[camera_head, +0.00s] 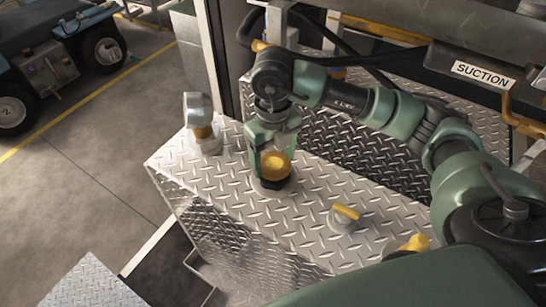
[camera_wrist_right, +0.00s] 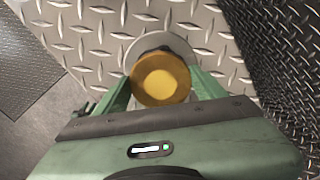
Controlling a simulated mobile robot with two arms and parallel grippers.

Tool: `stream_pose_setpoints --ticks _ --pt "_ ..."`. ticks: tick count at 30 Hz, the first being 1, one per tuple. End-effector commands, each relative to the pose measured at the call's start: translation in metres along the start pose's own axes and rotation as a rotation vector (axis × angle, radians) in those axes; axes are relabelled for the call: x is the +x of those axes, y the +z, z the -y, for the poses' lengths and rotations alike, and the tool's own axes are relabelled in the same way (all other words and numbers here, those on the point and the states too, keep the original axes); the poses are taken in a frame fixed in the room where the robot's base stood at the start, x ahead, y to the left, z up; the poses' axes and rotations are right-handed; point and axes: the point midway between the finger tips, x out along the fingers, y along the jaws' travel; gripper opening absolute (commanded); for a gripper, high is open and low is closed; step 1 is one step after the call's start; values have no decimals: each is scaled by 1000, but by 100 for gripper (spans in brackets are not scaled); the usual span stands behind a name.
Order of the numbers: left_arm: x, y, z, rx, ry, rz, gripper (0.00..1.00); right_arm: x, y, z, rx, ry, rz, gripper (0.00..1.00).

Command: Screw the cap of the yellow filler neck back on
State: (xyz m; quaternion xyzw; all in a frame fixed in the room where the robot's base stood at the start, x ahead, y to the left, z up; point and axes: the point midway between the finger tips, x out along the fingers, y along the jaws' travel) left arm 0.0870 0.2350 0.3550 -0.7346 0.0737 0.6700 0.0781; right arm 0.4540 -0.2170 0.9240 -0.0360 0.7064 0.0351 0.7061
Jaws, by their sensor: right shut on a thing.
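The yellow cap (camera_head: 276,163) sits over the dark filler neck (camera_head: 272,184) on the tread-plate tank top. The neck rises from a pale round flange, which shows behind the cap in the right wrist view (camera_wrist_right: 137,43). My right gripper (camera_head: 268,157) points down and is shut on the cap. In the right wrist view its two green fingers lie on either side of the yellow cap (camera_wrist_right: 161,79). The cap hides most of the neck there, so I cannot tell how far it is threaded. My left gripper is not in view.
On the tread-plate top (camera_head: 305,207), a silver-capped fitting (camera_head: 198,109) stands to the left and a yellow-handled fitting (camera_head: 344,215) to the right. A raised tread-plate wall and a beam with a SUCTION label (camera_head: 482,74) are behind. A cart (camera_head: 55,65) stands far left.

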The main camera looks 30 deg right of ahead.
Motion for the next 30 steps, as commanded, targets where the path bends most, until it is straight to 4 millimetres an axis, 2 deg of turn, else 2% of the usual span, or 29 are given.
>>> stream_pose_setpoints --ticks 2,9,12,22,30 --pt "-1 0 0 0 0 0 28 0 0 1 43 -1 0 26" --pt "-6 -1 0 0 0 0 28 0 -1 2 359 0 -2 26" --pt "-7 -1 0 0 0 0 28 0 -1 2 431 0 -2 26" --pt "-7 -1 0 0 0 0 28 1 -1 2 459 -1 -2 26" --pt "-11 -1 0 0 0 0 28 0 -1 2 627 -1 -3 26"
